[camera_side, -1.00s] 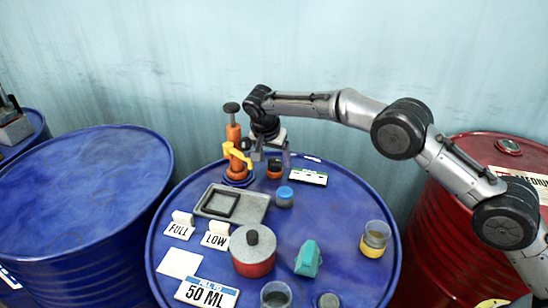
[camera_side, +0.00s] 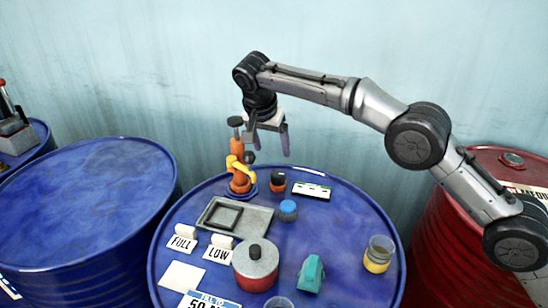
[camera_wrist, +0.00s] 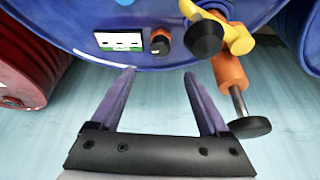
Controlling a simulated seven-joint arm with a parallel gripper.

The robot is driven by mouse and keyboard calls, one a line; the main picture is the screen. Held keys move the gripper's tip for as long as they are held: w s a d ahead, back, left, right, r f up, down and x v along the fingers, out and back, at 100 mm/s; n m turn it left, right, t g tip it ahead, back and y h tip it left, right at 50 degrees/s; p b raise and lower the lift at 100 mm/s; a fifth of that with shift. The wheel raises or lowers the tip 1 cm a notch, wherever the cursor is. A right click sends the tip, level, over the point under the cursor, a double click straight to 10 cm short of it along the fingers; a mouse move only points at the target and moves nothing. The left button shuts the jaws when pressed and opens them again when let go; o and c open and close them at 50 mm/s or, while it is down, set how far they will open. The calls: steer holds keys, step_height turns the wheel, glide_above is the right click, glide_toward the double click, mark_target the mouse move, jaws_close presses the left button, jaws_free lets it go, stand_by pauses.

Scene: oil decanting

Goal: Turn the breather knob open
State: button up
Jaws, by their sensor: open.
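A small round knob with a black top and an orange-red base (camera_side: 277,182), seemingly the breather knob, stands on the blue drum (camera_side: 340,235) right of the orange pump (camera_side: 240,178). In the wrist view the knob (camera_wrist: 160,40) lies just beyond the fingertips, beside a labelled white plate. My gripper (camera_side: 269,150) is open and empty above the drum's far side, fingers pointing down. In the wrist view its fingers (camera_wrist: 160,74) are apart, with nothing between them. Which way the knob is turned cannot be told.
The pump's yellow arm and black plunger stand close left of the gripper; the plunger (camera_wrist: 250,127) shows in the wrist view. A white plate (camera_side: 312,191), blue-capped jar (camera_side: 288,210), grey tray (camera_side: 240,216), red pot (camera_side: 256,266) and yellow-based cup (camera_side: 378,254) crowd the drum.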

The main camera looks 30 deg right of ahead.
steer(key=shift+v, duration=1)
